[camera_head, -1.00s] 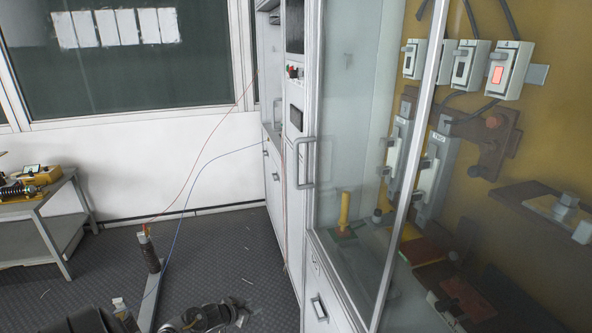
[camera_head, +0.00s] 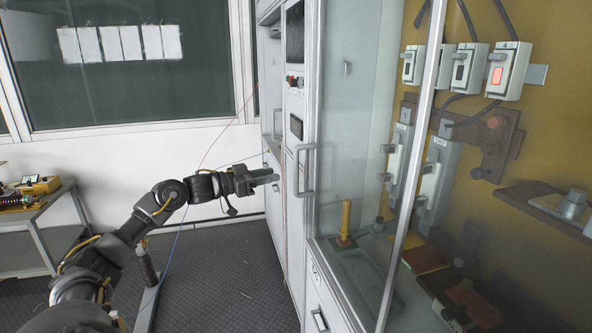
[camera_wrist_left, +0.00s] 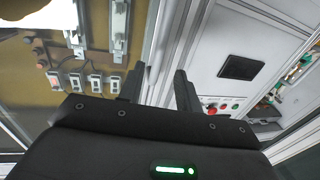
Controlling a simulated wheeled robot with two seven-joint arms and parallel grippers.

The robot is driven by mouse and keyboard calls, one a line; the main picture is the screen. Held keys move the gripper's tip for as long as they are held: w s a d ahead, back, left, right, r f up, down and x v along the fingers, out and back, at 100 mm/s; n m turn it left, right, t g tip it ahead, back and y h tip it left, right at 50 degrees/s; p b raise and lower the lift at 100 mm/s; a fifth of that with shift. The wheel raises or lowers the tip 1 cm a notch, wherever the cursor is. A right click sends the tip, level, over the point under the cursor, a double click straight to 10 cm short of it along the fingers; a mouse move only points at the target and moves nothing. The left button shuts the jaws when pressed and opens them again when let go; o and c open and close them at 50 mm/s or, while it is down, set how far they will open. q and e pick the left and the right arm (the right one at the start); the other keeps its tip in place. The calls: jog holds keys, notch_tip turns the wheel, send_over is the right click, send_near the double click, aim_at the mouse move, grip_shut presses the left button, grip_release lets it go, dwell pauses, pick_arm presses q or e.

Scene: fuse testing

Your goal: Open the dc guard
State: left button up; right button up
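The dc guard appears to be the tall glass-fronted door (camera_head: 352,130) of the cabinet, and it looks closed. Its grey bar handle (camera_head: 305,171) stands upright on the left frame. My left gripper (camera_head: 277,175) is raised to the left of the handle, apart from it, with its fingers pointing right. In the left wrist view the two dark fingers (camera_wrist_left: 160,88) stand apart with nothing between them, in front of the cabinet frame. The handle cannot be made out in that view. My right gripper is not in view.
Behind the glass are several switches (camera_head: 507,70) and a yellow post (camera_head: 346,217). A control panel with red and green buttons (camera_head: 293,82) is left of the door. A bench (camera_head: 40,205) stands at the far left. Thin wires hang behind my arm; the floor (camera_head: 225,275) before the cabinet is mostly clear.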

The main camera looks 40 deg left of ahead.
pick_arm(q)
jog(key=p, duration=0.3)
send_over(296, 191)
jog(key=a, duration=0.1)
jog(key=shift+w+d, duration=0.25)
jog(key=shift+w, duration=0.1)
jog(key=shift+c, duration=0.2)
grip_shut()
